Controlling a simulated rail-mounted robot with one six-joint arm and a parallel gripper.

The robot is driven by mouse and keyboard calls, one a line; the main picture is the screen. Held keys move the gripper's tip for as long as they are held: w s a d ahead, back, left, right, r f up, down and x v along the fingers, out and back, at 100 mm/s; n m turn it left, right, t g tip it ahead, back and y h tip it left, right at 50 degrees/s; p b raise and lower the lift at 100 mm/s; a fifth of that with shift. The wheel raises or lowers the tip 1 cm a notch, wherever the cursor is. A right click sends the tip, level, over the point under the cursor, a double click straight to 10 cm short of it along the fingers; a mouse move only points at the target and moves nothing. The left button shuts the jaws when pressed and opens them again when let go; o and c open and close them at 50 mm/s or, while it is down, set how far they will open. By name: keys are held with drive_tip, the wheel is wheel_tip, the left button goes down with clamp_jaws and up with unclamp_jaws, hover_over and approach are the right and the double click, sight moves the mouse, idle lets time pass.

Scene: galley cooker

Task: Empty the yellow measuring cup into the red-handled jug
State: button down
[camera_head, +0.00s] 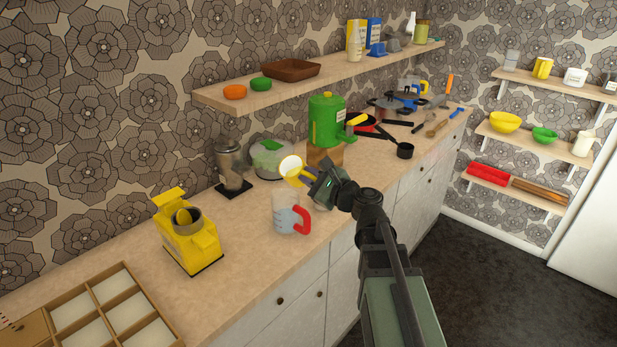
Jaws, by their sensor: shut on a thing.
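The yellow measuring cup (297,178) is held in the air above the counter, its round opening turned toward the camera and showing something pale inside. I cannot tell whether that is contents. My gripper (312,180) comes in from the right and is shut on the cup; the fingertips are small and partly hidden. The clear red-handled jug (284,214) stands upright on the counter just below the cup, with its red handle on the right. The cup and jug look apart. The jug's inside is hard to make out.
A yellow machine (190,240) stands left of the jug, and a compartment tray (75,299) is at the lower left. A grinder (231,165), a green-lidded pot (271,158) and a green dispenser (325,120) stand behind. Bare counter (245,232) lies left of the jug.

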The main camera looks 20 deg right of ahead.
drive_tip(key=shift+a+n, duration=0.1)
drive_tip(key=shift+n, duration=1)
drive_tip(key=shift+s, duration=0.1)
drive_tip(key=shift+a+f+n, duration=0.15)
drive_tip(key=shift+n, duration=1.05)
drive_tip(key=shift+s+f+n, duration=0.1)
drive_tip(key=shift+n, duration=0.3)
drive_tip(key=shift+a+f+n+b, duration=0.1)
drive_tip(key=shift+n+b, duration=0.3)
drive_tip(key=shift+n, duration=0.1)
drive_tip(key=shift+s+a+f+n, duration=0.1)
drive_tip(key=shift+n, duration=0.3)
